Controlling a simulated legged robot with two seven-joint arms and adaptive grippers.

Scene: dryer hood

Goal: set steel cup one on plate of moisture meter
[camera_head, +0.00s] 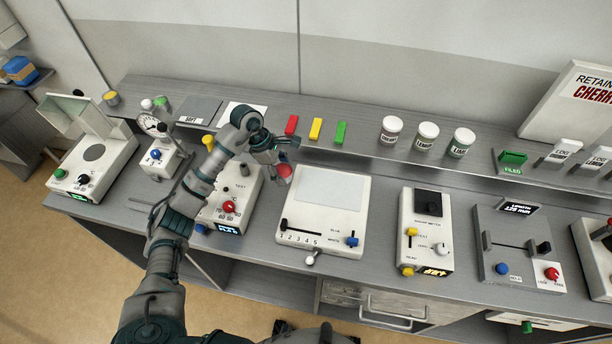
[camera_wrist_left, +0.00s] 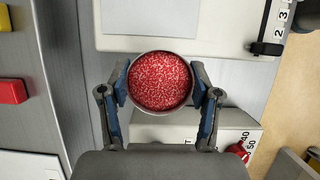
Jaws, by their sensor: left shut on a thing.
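Steel cup one (camera_wrist_left: 160,81) is a round metal cup full of red and white grains. My left gripper (camera_head: 274,157) is shut on it, with a finger on each side, in the left wrist view. In the head view the cup (camera_head: 285,172) shows small and reddish below the gripper, raised above the bench between two white devices. A white device (camera_head: 115,165) with a raised lid and a round dark plate (camera_head: 94,152) stands at far left; the plate is bare. I cannot read a name on it, so cannot confirm it is the moisture meter. My right gripper is not in view.
A dial gauge (camera_head: 150,124) stands right of the lidded device. A device with a red knob (camera_head: 230,207) is partly behind my left arm. A light-panel device (camera_head: 325,215) is right of the cup. Coloured blocks (camera_head: 316,129) and lidded jars (camera_head: 427,136) line the rear shelf.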

